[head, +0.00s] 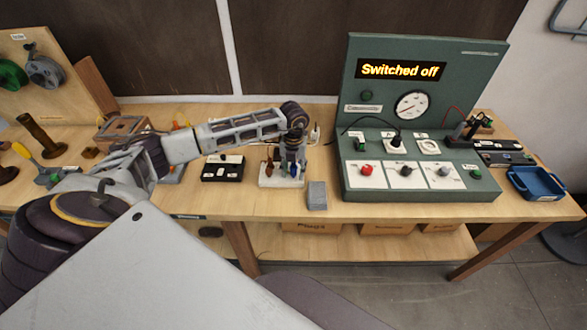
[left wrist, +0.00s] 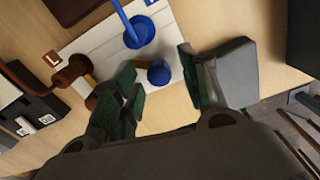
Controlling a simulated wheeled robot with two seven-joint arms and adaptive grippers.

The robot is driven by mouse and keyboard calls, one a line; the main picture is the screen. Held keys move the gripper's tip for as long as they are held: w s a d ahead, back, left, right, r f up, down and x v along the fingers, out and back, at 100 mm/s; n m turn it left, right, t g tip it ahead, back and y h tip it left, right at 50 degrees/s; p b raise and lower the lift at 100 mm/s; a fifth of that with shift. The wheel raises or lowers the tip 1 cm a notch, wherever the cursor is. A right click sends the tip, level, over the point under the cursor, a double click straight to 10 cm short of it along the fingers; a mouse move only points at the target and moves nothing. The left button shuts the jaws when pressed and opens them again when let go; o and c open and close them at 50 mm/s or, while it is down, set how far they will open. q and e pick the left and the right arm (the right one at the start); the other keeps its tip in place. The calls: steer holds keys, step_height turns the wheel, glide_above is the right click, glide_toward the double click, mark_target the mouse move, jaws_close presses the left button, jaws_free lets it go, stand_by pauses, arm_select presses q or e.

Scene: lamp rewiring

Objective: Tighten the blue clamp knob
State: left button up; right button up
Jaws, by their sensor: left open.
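The blue clamp knob (left wrist: 159,73) shows in the left wrist view on a white terminal board (left wrist: 95,42). My left gripper (left wrist: 161,84) is open there, with one green-padded finger on each side of the knob; I cannot tell whether either touches it. A blue post (left wrist: 139,32) with a blue wire stands beside the knob. A brown terminal (left wrist: 72,72) sits near the L label. In the head view my left gripper (head: 292,150) points down over the terminal board (head: 268,181) and partly hides it. My right gripper is not in view.
A grey block (head: 317,195) stands just right of the board, close to the right finger in the wrist view. A black box (head: 222,168) lies to the left. The green test console (head: 420,180) reads "Switched off". A blue tray (head: 543,195) is at far right.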

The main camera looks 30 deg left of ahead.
arm_select(q)
jaws_close()
steer(key=shift+m, duration=0.3)
steer(key=shift+f+m+b, duration=0.1)
steer(key=shift+m+b, duration=1.2)
steer(key=shift+a+m+b, duration=0.1)
steer(key=shift+m+b, duration=0.9)
steer(key=shift+m, duration=0.5)
